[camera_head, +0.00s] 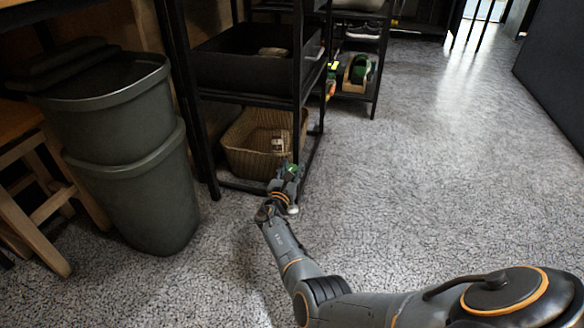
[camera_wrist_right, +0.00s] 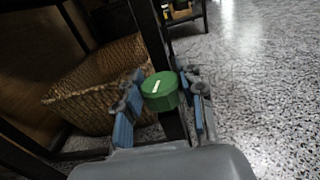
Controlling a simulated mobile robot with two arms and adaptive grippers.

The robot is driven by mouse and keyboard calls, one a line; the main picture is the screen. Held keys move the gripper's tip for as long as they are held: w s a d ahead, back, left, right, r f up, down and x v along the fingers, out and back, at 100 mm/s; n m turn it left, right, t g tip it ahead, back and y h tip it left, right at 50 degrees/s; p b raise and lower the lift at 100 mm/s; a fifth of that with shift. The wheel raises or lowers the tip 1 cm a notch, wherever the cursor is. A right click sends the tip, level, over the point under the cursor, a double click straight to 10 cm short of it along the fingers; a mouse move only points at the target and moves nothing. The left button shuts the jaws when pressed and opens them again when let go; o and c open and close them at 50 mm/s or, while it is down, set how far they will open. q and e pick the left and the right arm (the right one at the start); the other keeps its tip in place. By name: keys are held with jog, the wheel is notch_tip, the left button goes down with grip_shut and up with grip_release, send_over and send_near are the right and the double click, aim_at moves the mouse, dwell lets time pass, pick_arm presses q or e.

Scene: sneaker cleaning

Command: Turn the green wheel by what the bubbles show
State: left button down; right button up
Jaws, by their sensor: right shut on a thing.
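The green wheel (camera_wrist_right: 161,97) is a short, faceted knob with a white line on its face, at a black shelf post in the right wrist view. The line is tilted, rising to the right. My right gripper (camera_wrist_right: 166,88) has its blue-grey fingers on either side of the wheel and is shut on it. In the head view a little of the green wheel (camera_head: 292,170) shows at my right gripper (camera_head: 287,180), low at the shelf's front corner. I cannot make out any bubbles in either view. My left gripper is not in view.
The black shelf rack (camera_head: 297,75) holds a dark bin (camera_head: 235,70) above a wicker basket (camera_head: 240,160). The basket is close to the gripper's left in the wrist view. Grey stacked bins (camera_head: 130,180) stand left. The speckled floor (camera_head: 440,170) to the right is clear.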

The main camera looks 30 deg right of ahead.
aim_at(295, 136)
jog(key=o, duration=1.2)
jog(key=shift+r, duration=0.1)
notch_tip(295, 136, up, 10)
jog(key=shift+f, duration=0.1)
